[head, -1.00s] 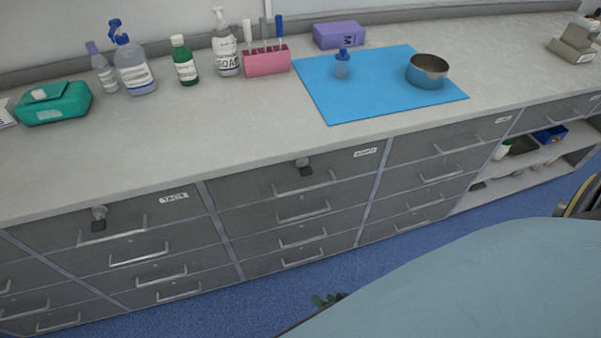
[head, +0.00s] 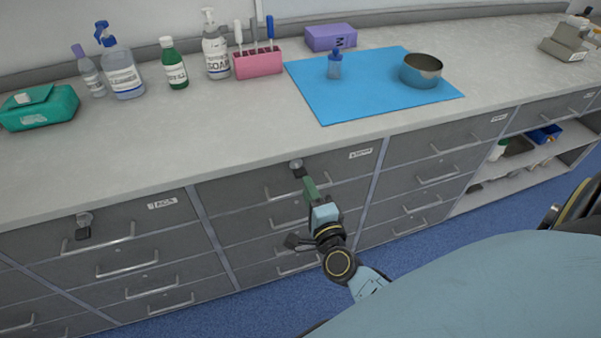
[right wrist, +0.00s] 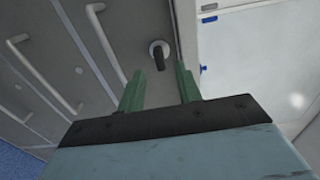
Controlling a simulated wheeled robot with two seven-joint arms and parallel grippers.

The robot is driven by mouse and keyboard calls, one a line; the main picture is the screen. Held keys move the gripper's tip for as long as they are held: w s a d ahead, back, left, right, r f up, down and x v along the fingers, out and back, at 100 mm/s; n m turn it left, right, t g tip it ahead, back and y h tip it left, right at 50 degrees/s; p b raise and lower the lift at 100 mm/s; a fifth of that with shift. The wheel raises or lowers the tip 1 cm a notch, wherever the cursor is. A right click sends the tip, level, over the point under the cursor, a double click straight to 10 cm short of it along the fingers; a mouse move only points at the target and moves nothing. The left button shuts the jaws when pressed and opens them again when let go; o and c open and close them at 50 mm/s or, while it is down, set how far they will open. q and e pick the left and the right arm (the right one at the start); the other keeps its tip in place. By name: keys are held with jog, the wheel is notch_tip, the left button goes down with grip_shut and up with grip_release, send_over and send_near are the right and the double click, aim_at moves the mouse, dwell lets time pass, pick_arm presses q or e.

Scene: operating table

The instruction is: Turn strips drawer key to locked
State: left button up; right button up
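A key in a round lock (head: 296,166) sits on the top drawer of the middle column, and its dark head hangs down. In the right wrist view the dark key (right wrist: 158,58) shows ahead of the fingertips, roughly between their lines. A second key in a lock (head: 84,225) is on the top drawer of the left column. The drawer labels (head: 360,153) are too small to read surely. My right gripper (head: 307,184) is just below the middle key, with green fingers. In the wrist view its fingers (right wrist: 160,82) are apart with nothing between them. My left gripper is out of view.
The drawer handles (head: 297,188) stick out close to my right gripper. The counter above holds bottles, a pink holder (head: 258,65), a blue mat (head: 375,88) and a metal bowl (head: 421,71). A light blue padded surface (head: 480,285) fills the lower right.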

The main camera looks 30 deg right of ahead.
aim_at(300, 172)
jog(key=x, duration=0.6)
jog(key=shift+w, duration=0.25)
grip_shut()
